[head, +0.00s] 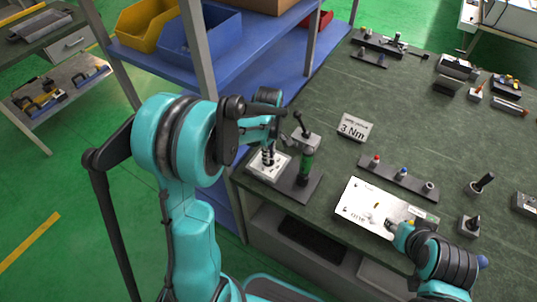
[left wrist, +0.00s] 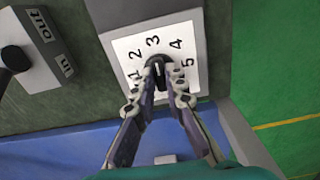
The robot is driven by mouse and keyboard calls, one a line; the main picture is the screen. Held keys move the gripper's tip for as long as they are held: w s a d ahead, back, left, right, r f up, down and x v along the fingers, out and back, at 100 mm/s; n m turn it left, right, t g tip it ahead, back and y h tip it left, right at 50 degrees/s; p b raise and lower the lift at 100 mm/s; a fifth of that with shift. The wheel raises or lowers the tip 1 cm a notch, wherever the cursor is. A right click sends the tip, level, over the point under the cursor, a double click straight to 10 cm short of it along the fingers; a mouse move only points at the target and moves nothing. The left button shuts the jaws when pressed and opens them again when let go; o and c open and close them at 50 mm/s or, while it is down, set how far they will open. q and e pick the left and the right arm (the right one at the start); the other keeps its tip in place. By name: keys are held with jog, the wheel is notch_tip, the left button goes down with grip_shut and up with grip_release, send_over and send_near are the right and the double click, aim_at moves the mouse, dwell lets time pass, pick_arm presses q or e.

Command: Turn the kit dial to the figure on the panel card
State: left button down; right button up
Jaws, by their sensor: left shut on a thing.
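The kit dial is a black knob (left wrist: 158,72) on a white plate (left wrist: 130,55) numbered 1 to 5. In the left wrist view, its pale mark points up the picture, towards the 3 side; the exact setting is hard to tell. My left gripper (left wrist: 158,84) is shut on the knob, with a finger on each side. In the head view the dial plate (head: 282,164) lies at the bench's near left corner, under my left gripper (head: 268,154). The panel card (head: 355,128) stands behind it and reads 3 Nm. My right gripper (head: 392,226) is over a white panel; its fingers are unclear.
A stand with a green cylinder (head: 305,166) is right of the dial. The left wrist view shows an in/out box (left wrist: 30,50) with a black lever. The white panel (head: 355,198) and a strip with coloured knobs (head: 397,180) lie further right. A blue shelf (head: 228,80) stands left.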

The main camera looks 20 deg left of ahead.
dwell(0.5)
pick_arm(q)
jog(key=c, duration=1.6)
grip_release()
jog(key=shift+o, duration=0.2)
notch_tip(320, 180, up, 12)
jog(key=s+d+m+t, duration=0.3)
jog(key=s+m, duration=0.4)
jog(key=m, duration=0.1)
jog(key=s+d+m+t, duration=0.3)
jog(key=s+m+t, duration=0.1)
jog(key=s+m, duration=0.4)
jog(key=shift+s+r, duration=0.15)
jog(key=shift+r, duration=0.1)
